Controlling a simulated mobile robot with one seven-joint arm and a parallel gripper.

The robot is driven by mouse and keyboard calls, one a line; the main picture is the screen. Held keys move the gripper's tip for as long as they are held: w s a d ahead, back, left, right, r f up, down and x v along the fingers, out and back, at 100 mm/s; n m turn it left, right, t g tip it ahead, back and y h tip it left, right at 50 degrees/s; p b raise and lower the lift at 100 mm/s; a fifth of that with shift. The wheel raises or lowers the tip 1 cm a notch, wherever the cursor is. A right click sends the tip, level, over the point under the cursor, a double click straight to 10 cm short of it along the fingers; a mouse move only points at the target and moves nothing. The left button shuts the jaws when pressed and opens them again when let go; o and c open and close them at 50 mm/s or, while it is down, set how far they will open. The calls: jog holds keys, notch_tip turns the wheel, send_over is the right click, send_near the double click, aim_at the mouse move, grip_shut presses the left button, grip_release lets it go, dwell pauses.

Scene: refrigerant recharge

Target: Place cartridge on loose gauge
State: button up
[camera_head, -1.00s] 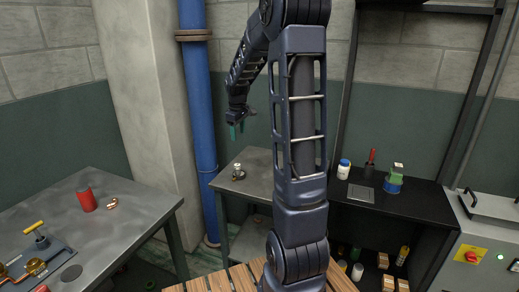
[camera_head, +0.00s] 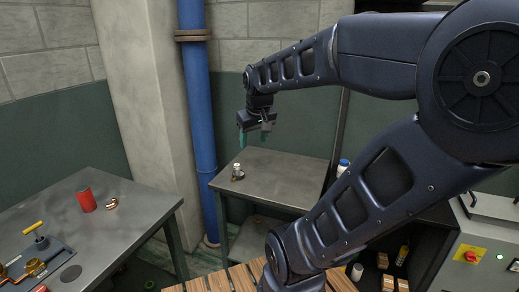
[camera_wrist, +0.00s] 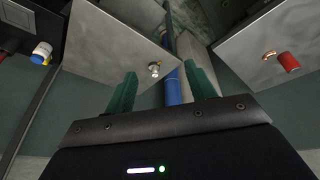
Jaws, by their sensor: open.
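A red cartridge (camera_head: 86,199) stands upright on the left table, beside a small copper fitting (camera_head: 111,203). A small metal gauge-like piece (camera_head: 238,172) stands on the middle table; I cannot tell for sure that it is the loose gauge. My gripper (camera_head: 254,138) hangs above that middle table with its green fingers open and empty. In the wrist view the metal piece (camera_wrist: 154,69) shows between the two fingers (camera_wrist: 163,95), some way off. The red cartridge (camera_wrist: 289,62) shows at the right there.
A tool plate (camera_head: 35,265) with a yellow-handled valve lies on the left table (camera_head: 135,215). A blue pipe (camera_head: 198,100) rises behind. The middle table (camera_head: 285,178) is mostly bare. A white bottle (camera_head: 343,167) is partly hidden by my arm.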

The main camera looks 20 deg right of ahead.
jog(key=shift+m+t, duration=0.3)
jog(key=shift+m, duration=0.4)
jog(key=s, duration=0.2)
jog(key=s+f, duration=0.1)
jog(key=s, duration=0.2)
jog(key=shift+s+a+f, duration=0.1)
jog(key=shift+s+a, duration=0.05)
jog(key=shift+s, duration=0.1)
dwell(0.4)
